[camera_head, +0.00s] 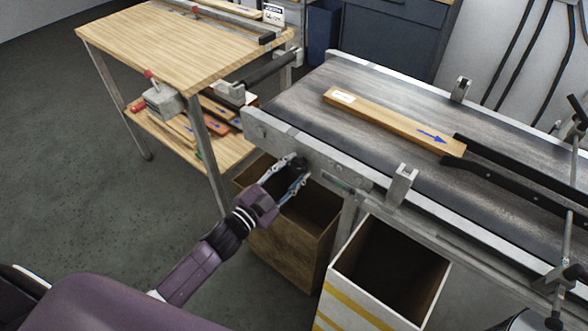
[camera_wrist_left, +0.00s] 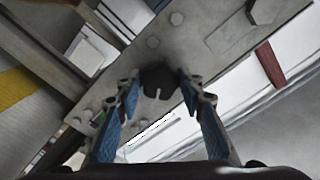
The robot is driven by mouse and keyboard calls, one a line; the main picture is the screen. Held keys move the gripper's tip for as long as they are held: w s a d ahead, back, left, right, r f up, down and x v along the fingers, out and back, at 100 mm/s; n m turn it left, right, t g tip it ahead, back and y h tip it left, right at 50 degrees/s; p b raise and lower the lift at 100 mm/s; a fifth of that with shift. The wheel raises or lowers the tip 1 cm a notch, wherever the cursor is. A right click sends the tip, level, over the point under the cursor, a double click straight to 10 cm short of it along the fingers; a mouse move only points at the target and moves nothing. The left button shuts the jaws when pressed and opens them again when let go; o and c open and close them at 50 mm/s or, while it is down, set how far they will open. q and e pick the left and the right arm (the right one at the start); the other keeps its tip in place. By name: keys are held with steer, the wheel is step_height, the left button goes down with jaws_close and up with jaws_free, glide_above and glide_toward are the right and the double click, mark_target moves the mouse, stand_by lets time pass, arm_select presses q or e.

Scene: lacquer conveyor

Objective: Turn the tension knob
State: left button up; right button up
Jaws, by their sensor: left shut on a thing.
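The tension knob (camera_head: 299,164) is a small black knob on the side plate of the conveyor (camera_head: 268,139), near its left end. My left gripper (camera_head: 293,172) reaches up to it from the lower left, with its fingers on either side of the knob. In the left wrist view the dark knob (camera_wrist_left: 159,81) sits between the blue-padded fingertips of the left gripper (camera_wrist_left: 158,90), which are shut on it. The fingers hide part of the knob in the head view. My right gripper does not show.
A wooden plank (camera_head: 390,120) with a blue arrow lies on the conveyor belt (camera_head: 300,95) by black guide rails. A brown open bin (camera_head: 285,240) and a white bin with yellow stripes (camera_head: 365,300) stand below. A wooden workbench (camera_head: 170,50) stands at the back left.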

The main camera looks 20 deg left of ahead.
arm_select(q)
steer(key=o, duration=1.2)
steer(key=shift+c, duration=0.2)
steer(key=v, duration=1.2)
steer(key=shift+f, duration=0.1)
